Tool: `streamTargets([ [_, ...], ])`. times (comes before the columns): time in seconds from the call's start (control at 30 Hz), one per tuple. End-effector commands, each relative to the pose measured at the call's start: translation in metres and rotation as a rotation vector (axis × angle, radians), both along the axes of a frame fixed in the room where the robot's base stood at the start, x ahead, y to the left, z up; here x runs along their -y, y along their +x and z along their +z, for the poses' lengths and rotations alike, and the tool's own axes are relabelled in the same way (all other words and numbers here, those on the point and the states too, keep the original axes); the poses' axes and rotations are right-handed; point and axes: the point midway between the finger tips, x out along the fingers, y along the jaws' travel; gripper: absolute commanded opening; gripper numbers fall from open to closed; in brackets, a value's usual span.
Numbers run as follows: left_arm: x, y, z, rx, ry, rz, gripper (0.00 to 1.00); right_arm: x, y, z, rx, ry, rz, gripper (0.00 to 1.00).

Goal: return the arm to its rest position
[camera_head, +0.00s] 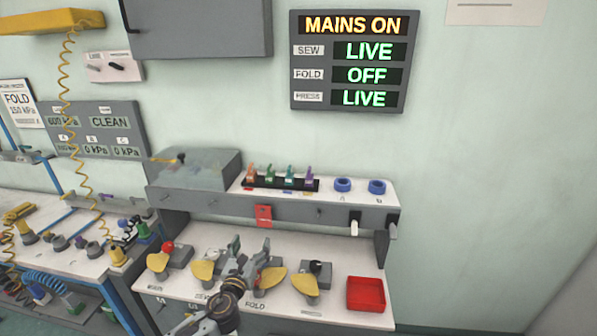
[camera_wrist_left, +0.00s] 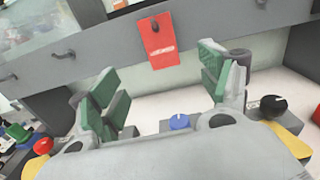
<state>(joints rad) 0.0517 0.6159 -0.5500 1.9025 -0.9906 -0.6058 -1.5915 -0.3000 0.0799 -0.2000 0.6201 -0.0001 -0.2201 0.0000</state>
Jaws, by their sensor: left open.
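My left gripper (camera_head: 250,256) is open over the lower white bench surface (camera_head: 340,245), in front of the controls. In the left wrist view its green-padded fingers (camera_wrist_left: 160,88) stand wide apart with nothing between them. Beyond the gap hangs a red tag (camera_wrist_left: 160,40) on the grey shelf front; it also shows in the head view (camera_head: 263,215). A blue knob (camera_wrist_left: 179,122) shows low between the fingers. My right gripper is not in view.
A red-knobbed control (camera_head: 168,248) and a black-knobbed one (camera_head: 316,268) flank the gripper, with yellow paddles before them. A red tray (camera_head: 366,294) sits at right. The shelf above holds a tag rack (camera_head: 280,184) and blue rings. The sign (camera_head: 350,62) reads FOLD OFF, SEW and PRESS LIVE.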

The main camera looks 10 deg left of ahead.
Motion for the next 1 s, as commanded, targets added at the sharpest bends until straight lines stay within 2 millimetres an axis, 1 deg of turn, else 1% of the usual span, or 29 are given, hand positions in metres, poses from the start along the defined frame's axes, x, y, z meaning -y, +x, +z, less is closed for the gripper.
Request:
streamTargets([
  [0.17,-0.003,-0.008,-0.003,-0.030,-0.142,0.045,0.78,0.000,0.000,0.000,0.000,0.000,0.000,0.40],
  [0.27,-0.006,-0.018,-0.008,-0.061,-0.293,0.095,0.78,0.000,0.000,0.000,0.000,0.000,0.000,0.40],
  [0.47,-0.017,-0.045,-0.024,-0.140,-0.685,0.248,0.78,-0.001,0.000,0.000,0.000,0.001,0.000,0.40],
  [0.6,-0.024,-0.068,-0.039,-0.191,-0.959,0.374,0.78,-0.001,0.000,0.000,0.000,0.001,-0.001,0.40],
  [0.77,-0.030,-0.098,-0.057,-0.241,-1.258,0.536,0.78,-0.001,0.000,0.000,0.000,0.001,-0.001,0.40],
  [1.0,-0.032,-0.151,-0.083,-0.293,-1.669,0.816,0.78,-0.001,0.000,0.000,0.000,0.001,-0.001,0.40],
])
